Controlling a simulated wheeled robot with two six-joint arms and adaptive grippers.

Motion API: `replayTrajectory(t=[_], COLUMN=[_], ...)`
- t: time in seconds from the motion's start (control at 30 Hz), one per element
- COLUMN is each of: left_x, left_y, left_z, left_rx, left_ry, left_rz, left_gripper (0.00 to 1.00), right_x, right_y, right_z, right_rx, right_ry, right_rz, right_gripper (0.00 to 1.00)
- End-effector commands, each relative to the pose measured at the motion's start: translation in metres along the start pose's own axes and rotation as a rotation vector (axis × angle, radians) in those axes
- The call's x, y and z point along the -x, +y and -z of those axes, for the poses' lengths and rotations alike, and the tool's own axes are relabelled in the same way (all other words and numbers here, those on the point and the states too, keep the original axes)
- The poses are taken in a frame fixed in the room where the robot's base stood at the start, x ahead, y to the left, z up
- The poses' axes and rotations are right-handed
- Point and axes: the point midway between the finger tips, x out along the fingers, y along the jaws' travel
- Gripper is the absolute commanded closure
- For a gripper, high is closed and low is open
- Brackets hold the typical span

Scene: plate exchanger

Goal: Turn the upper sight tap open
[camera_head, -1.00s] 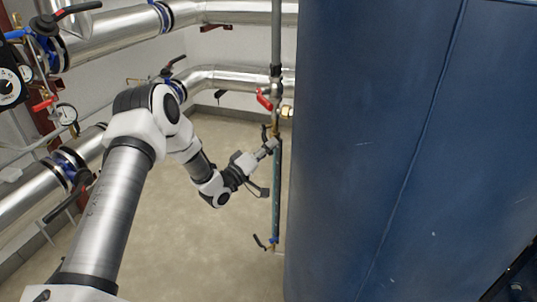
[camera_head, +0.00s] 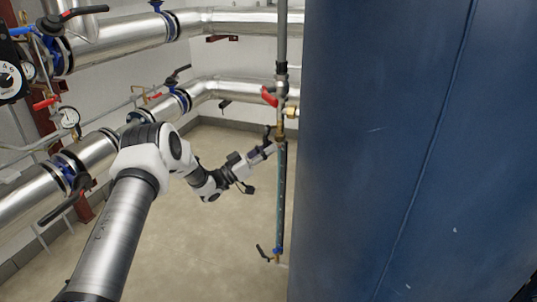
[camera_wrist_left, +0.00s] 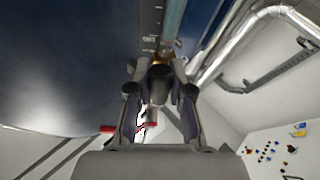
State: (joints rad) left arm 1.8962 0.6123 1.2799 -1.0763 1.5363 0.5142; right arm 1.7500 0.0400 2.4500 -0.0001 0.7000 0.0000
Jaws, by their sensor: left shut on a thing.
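The sight glass (camera_head: 280,195) is a thin vertical tube beside the blue tank; its top end also shows in the left wrist view (camera_wrist_left: 173,18). The upper sight tap (camera_head: 267,131), with a small dark lever, is at its top. The lower sight tap (camera_head: 265,252) has a dark lever pointing up and left. My left gripper (camera_head: 268,149) is at the upper tap. In the left wrist view its fingers (camera_wrist_left: 159,95) close on a dark part of the upper sight tap, which they partly hide. My right gripper is not in view.
The large blue tank (camera_head: 410,150) fills the right side, close to the sight glass. A red-handled valve (camera_head: 269,96) sits just above the upper tap. Silver pipes (camera_head: 120,47) with valves run along the left and back. The floor (camera_head: 190,250) below my arm is clear.

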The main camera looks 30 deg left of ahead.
Motion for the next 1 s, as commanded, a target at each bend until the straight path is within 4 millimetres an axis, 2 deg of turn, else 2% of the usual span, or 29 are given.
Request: replayTrajectory(t=[0.3, 0.73, 0.77, 0.8, 0.83, 1.0], left_x=[-0.0001, -0.0005, -0.0005, -0.0005, -0.0005, -0.0004], left_y=[-0.0071, -0.0077, -0.0077, -0.0077, -0.0077, -0.0074], left_z=[0.0005, 0.0014, 0.0015, 0.0015, 0.0016, 0.0011], left_rx=[-0.091, -0.102, -0.102, -0.102, -0.101, -0.1], left_ry=[0.001, 0.001, 0.001, 0.001, 0.002, 0.001], left_rz=[-0.035, -0.039, -0.039, -0.039, -0.039, -0.04], left_gripper=[1.0, 1.0, 0.76, 0.62, 0.53, 0.53], right_x=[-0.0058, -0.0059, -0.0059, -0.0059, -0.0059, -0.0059], right_y=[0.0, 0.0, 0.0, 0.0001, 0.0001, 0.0], right_z=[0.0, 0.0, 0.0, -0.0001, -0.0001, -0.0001], right_rx=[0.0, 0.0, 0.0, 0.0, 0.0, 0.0], right_ry=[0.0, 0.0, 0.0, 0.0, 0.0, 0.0], right_rz=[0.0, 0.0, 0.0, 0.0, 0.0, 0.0], right_gripper=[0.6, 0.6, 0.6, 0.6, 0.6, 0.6])
